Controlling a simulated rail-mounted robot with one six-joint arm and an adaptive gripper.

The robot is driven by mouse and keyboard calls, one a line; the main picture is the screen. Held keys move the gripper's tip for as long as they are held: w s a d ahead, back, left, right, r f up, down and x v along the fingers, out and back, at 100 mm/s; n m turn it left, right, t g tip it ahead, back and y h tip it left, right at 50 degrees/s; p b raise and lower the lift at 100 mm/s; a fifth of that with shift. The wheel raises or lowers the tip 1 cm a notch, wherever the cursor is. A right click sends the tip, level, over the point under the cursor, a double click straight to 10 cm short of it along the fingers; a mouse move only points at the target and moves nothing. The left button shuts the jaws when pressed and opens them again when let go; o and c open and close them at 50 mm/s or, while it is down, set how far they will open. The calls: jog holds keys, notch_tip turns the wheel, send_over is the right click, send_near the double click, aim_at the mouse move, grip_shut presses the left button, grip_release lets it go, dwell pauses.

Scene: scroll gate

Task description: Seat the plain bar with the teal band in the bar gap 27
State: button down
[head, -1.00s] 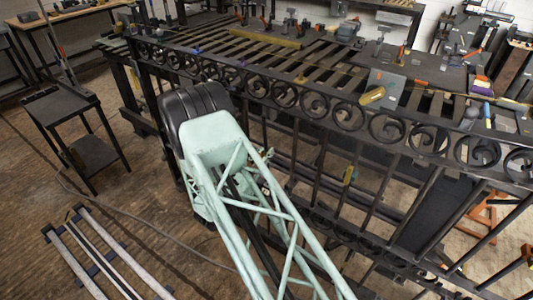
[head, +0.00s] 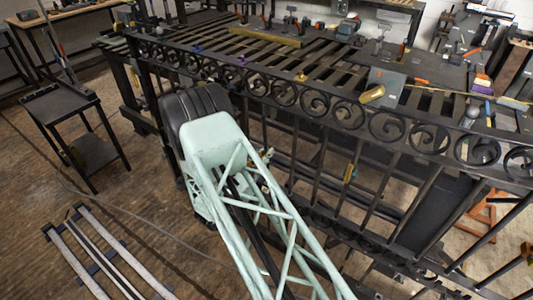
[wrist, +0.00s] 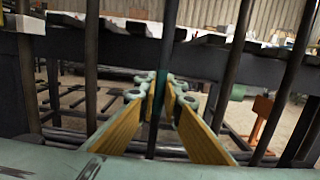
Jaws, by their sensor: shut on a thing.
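My gripper (wrist: 160,95) is shut on a dark upright bar (wrist: 169,35) in the wrist view. A teal band (wrist: 158,92) shows on the bar between the fingertips. The bar runs up out of the picture and down between the yellow-padded fingers, so neither end shows. Other dark gate bars (wrist: 91,60) stand on both sides, apart from it. In the head view the scroll gate (head: 345,113) stands behind my arm, which largely hides my gripper and the held bar. I cannot tell which gap is number 27 or whether the bar is seated.
A slatted work table (head: 270,50) carrying tools and clamps stands behind the gate's scroll row. A small dark cart (head: 60,108) stands at the left. Long metal bars (head: 100,255) lie on a floor rack at the lower left. The floor between them is mostly clear.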

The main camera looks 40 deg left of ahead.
jog(key=shift+w+f+g+p, duration=0.15)
jog(key=shift+w+g+p, duration=0.3)
jog(key=shift+w, duration=0.75)
dwell(2.0)
jog(key=c, duration=2.7)
grip_release()
jog(key=shift+s+d, duration=0.15)
jog(key=shift+s, duration=5.85)
